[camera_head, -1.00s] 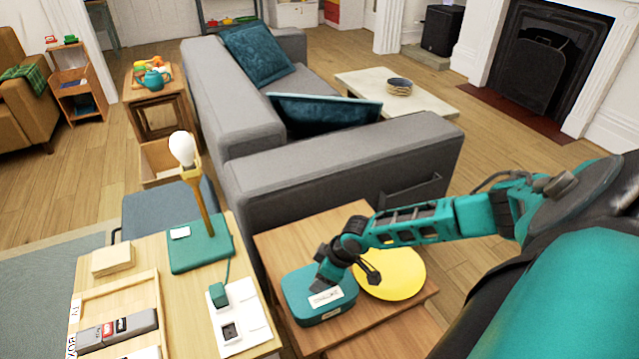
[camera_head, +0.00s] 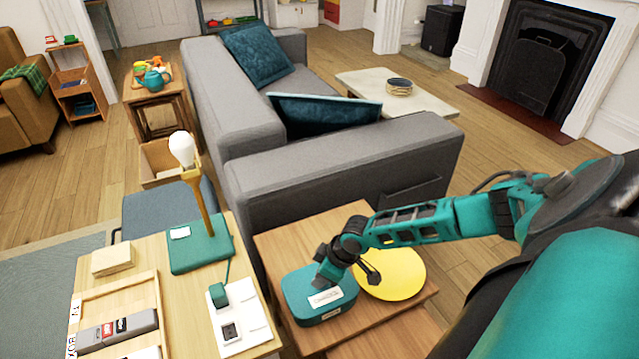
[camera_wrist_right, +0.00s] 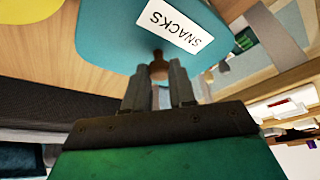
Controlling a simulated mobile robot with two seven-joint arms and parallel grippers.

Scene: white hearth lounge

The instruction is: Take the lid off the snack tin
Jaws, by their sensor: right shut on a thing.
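The snack tin (camera_head: 312,318) is a teal box with rounded corners on the small wooden side table in the head view. Its teal lid (camera_head: 297,283) sits on top, with a white label that reads SNACKS in the right wrist view (camera_wrist_right: 176,30). A small brown knob (camera_wrist_right: 158,66) on the lid is between my right fingers in the wrist view. My right gripper (camera_head: 325,279) reaches down onto the lid and is shut on this knob, partly hiding the lid. My left gripper is not in view.
A yellow round disc (camera_head: 402,277) lies on the side table (camera_head: 290,235), close to the tin's right. At left, a desk (camera_head: 190,318) holds a teal lamp base (camera_head: 188,254) and a wooden tray. The grey sofa (camera_head: 300,185) stands behind the side table.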

